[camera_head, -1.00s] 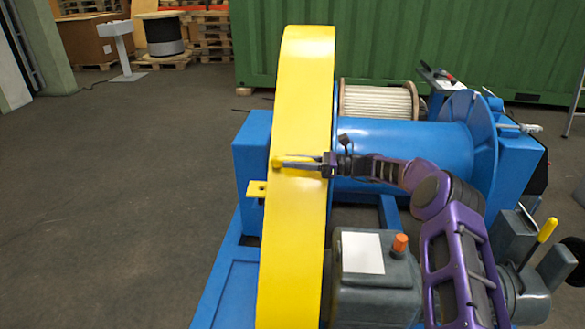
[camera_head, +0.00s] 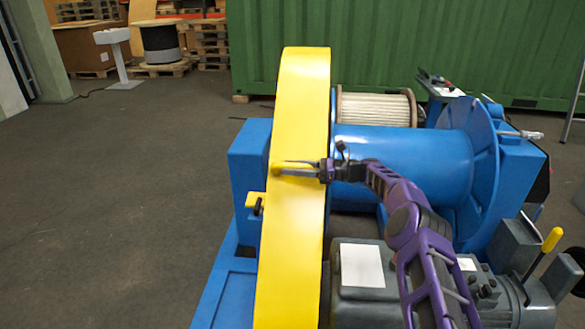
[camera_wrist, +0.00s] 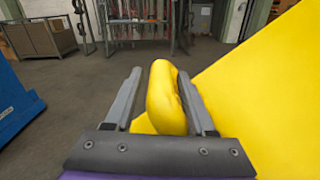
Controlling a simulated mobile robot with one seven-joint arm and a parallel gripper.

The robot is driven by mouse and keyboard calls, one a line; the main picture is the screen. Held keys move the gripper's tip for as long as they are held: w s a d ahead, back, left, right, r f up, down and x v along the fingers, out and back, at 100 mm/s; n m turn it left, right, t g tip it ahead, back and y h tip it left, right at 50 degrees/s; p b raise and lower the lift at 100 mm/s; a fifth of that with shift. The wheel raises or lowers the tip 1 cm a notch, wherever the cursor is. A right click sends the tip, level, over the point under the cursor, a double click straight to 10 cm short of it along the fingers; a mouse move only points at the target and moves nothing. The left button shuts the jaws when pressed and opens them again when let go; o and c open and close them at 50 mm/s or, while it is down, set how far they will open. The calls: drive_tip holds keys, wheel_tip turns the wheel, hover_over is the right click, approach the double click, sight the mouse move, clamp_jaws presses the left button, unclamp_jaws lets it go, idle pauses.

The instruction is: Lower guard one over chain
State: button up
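Guard one is the tall curved yellow cover (camera_head: 302,110) on the left end of the blue winch frame; it also fills the right side of the wrist view (camera_wrist: 270,100). Its yellow handle (camera_head: 292,164) sticks out on its face. In the wrist view the handle (camera_wrist: 165,95) stands between my two grey fingers, with a narrow gap showing near the left finger. A small yellow tab (camera_head: 255,199) juts from the guard's left edge, just above a dark pin. The chain is hidden.
A blue drum (camera_head: 400,155) lies right of the guard, with a grey motor unit (camera_head: 365,270) below it, partly behind my arm. A rope spool (camera_head: 375,107) and green container (camera_head: 400,45) stand behind. The floor at left is clear.

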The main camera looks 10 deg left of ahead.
drive_tip(key=shift+o, duration=0.3)
drive_tip(key=d, duration=1.2)
drive_tip(key=shift+w, duration=0.3)
